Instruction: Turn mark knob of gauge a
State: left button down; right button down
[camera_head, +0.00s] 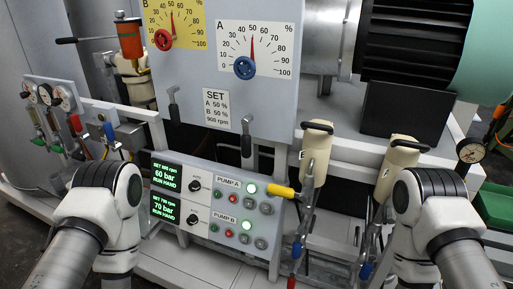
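Gauge A (276,38) is a white dial on the grey panel at the upper middle, scaled 0 to 100 %. Its red needle points at about 50. Its blue mark knob (245,68) sits at the bottom centre of the dial, and nothing touches it. I cannot make out a separate set mark. My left arm comes in at the lower left and my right arm at the lower right, both well below the gauge. No gripper fingers show in this view.
Yellow gauge B (187,14) with a red knob (163,39) is left of gauge A. A SET label (217,109) reads A 50 %, B 50 %, 900 rpm. A pump control box (217,205) and beige-topped handles (315,160) stand lower.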

aim_at(25, 95)
jog(key=u, duration=1.45)
